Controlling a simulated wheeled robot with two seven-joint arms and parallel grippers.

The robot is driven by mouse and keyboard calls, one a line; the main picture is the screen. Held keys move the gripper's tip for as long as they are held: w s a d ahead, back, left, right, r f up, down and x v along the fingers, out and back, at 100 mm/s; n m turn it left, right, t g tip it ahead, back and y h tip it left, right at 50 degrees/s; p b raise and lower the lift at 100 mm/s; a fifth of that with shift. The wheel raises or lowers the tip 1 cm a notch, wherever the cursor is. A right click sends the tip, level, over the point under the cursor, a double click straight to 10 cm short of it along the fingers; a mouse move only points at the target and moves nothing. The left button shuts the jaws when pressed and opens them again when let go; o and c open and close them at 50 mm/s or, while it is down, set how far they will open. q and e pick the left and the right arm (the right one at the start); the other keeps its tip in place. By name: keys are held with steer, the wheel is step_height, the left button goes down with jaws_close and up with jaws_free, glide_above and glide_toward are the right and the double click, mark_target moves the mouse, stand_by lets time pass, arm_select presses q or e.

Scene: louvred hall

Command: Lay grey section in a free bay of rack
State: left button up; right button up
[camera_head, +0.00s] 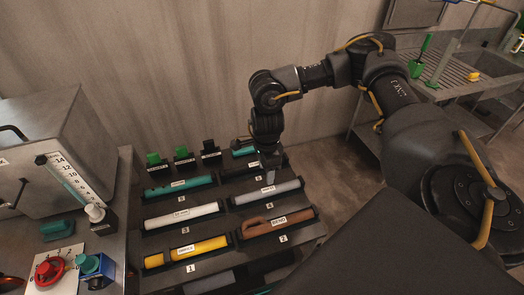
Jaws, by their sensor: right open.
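The rack (229,212) is a dark frame with numbered bays in two columns. A pale grey section (290,186) with a white label lies in the right column, in the bay above the brown one. My right gripper (271,172) points down just behind or above this grey section. It is open; whether its fingers touch anything is too small to tell. A whiter section (208,209) lies in the left column. My left gripper is out of view.
A teal (203,182), a yellow (214,244) and a brown section (259,230) fill other bays. Green and black upright pieces (183,154) stand behind the rack. A grey cabinet (50,135) and a red knob (48,270) are at left, a sink bench (465,75) at right.

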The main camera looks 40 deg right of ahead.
mark_target(268, 189)
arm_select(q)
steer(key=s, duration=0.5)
arm_select(e)
steer(key=shift+s+d+f+b, duration=0.25)
steer(key=shift+s+f+b, duration=0.15)
steer(key=shift+s, duration=0.2)
steer(key=shift+f, duration=0.3)
steer(key=f+b, duration=0.4)
steer(key=shift+w+f, duration=0.2)
steer(key=shift+f, duration=0.1)
step_height(268, 189, down, 3)
steer(key=shift+f+b, duration=0.1)
steer(key=shift+b, duration=1.15)
steer(key=shift+f+b, duration=0.3)
steer(key=shift+f, duration=0.1)
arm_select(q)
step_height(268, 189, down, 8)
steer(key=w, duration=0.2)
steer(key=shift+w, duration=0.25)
arm_select(e)
steer(key=shift+c, duration=0.4)
jaws_close()
